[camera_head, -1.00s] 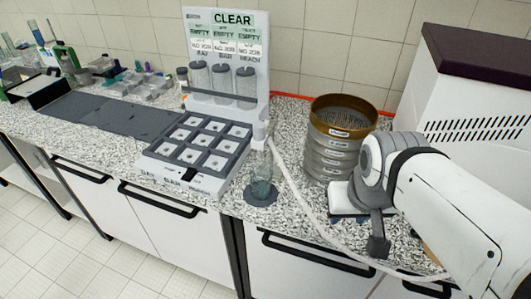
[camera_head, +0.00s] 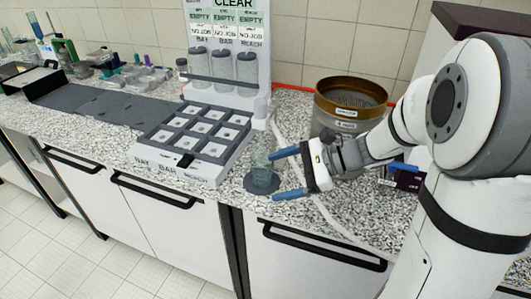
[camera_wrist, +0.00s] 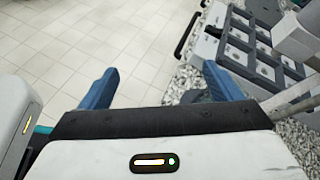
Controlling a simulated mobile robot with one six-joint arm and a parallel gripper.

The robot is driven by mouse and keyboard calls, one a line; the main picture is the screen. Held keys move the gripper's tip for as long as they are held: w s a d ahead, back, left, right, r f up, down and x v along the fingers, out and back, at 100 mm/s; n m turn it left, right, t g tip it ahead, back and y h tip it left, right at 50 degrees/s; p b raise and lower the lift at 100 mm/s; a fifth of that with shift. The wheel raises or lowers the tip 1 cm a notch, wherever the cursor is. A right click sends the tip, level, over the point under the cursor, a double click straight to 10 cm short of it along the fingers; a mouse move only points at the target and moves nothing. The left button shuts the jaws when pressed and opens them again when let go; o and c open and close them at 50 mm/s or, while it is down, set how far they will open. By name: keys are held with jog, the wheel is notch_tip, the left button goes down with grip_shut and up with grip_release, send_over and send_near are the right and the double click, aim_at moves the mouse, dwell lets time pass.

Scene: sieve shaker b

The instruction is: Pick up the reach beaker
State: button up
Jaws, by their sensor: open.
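A clear glass beaker (camera_head: 261,168) stands upright on a dark round mat (camera_head: 250,190) near the counter's front edge in the head view. I can read no label on it. My gripper (camera_head: 287,174) is open, with blue fingers spread, just right of the beaker and pointing left towards it. I cannot tell whether any part of the beaker is between the fingertips. In the wrist view the open fingers (camera_wrist: 160,85) point over the floor and the counter edge, and the beaker is not clearly seen there.
A sieve stack (camera_head: 345,105) stands behind my arm. A pale hose (camera_head: 300,190) runs along the counter, right of the beaker.

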jog(key=w+d+f+m+t+y+b, duration=0.25)
jog(key=w+f+m+t+y, duration=0.2)
jog(key=w+m, duration=0.4)
jog(key=t, duration=0.1)
send_near(273, 173)
jog(key=shift+n+h, duration=0.35)
jog(key=shift+n, duration=0.1)
jog(key=x, duration=0.4)
jog(key=shift+s+a+r, duration=0.15)
jog(key=shift+s+r, duration=0.05)
jog(key=shift+x, duration=1.1)
jog(key=shift+p+x, duration=0.45)
jog(key=shift+x, duration=2.25)
jog(key=shift+r, duration=0.15)
jog(key=shift+c, duration=0.2)
jog(key=c, duration=1.2)
jog(key=shift+r, duration=0.15)
